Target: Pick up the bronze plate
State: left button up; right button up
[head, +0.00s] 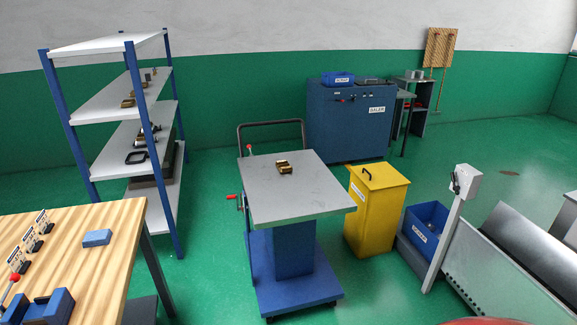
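A small bronze-coloured piece (285,168) lies on the grey top of the blue lift cart (305,205), towards the back and left of centre. It has dark areas on it, and at this size I cannot tell whether it is the bronze plate. More small brass-coloured parts (128,102) sit on the shelf rack at the left; their shapes are too small to tell. Neither of my grippers is in view, and nothing touches the piece on the cart.
A wooden table (115,225) with a blue block (97,238) stands at the front left. A yellow bin (375,215) and a blue crate (426,225) stand right of the cart. A blue cabinet (345,125) is behind. Green floor is open between rack and cart.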

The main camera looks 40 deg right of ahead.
aim_at(282, 165)
jog(key=z, duration=1.1)
jog(key=i+l+u, duration=0.15)
jog(key=u, duration=0.2)
jog(key=i+l+u, duration=0.15)
jog(key=u, duration=0.25)
jog(key=i+l+u, duration=0.15)
jog(key=u, duration=0.2)
jog(key=i+l, duration=0.15)
jog(key=l, duration=0.15)
jog(key=i+l+u, duration=0.1)
jog(key=l, duration=0.25)
jog(key=i+l, duration=0.25)
jog(key=i+l+u, duration=0.1)
jog(key=l, duration=0.3)
jog(key=i+l, duration=0.2)
jog(key=l, duration=0.15)
jog(key=i+l+u, duration=0.1)
jog(key=l, duration=0.25)
jog(key=i+l, duration=0.2)
jog(key=l, duration=0.15)
jog(key=i+l, duration=0.15)
jog(key=i, duration=0.15)
jog(key=j+u, duration=0.05)
